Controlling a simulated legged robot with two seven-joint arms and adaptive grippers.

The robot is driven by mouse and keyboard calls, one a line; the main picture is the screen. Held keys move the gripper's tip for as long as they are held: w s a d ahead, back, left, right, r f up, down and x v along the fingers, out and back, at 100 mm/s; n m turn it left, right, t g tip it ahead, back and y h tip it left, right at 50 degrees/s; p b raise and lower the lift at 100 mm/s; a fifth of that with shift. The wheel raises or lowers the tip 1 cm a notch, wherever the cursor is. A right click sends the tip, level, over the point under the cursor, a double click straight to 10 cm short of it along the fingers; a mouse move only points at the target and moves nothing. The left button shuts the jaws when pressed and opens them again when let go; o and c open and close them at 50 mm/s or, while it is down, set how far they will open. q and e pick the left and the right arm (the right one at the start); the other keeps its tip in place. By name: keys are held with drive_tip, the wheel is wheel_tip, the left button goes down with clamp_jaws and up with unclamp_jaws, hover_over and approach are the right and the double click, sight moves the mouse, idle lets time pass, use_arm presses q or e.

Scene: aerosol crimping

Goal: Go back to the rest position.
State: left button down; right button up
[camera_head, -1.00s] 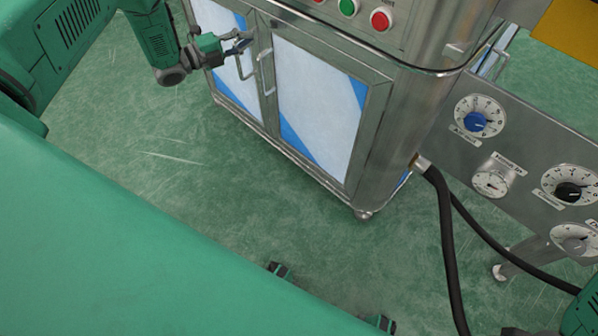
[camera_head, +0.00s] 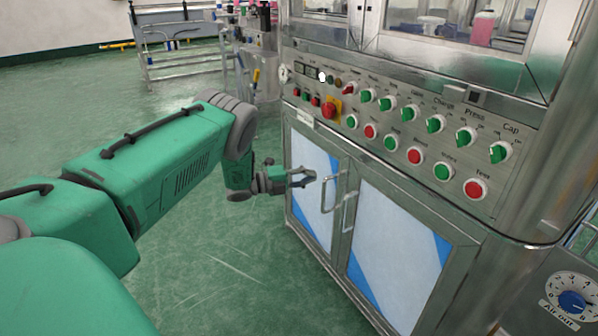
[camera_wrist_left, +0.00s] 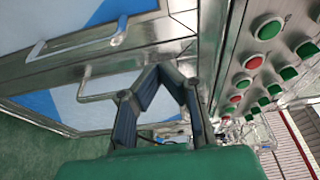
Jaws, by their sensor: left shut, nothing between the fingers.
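My left arm comes in from the left in the head view. Its left gripper (camera_head: 310,177) is shut and empty, in front of the steel machine's lower cabinet. The fingertips point at the left door, close to its handle (camera_head: 327,195); I cannot tell whether they touch it. In the left wrist view the gripper (camera_wrist_left: 162,68) shows its two dark fingers converging, with the cabinet doors beyond and the button panel to the right. My right gripper is not in view.
The machine's control panel (camera_head: 400,118), with red and green buttons and knobs, stands above the doors. Both doors look closed. An air-out dial (camera_head: 572,302) is at the lower right. A metal rack (camera_head: 185,65) stands at the back. Green floor left of the machine is clear.

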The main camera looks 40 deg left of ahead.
use_arm(q)
drive_tip(key=shift+w+a, duration=0.1)
drive_tip(key=shift+a, duration=1.95)
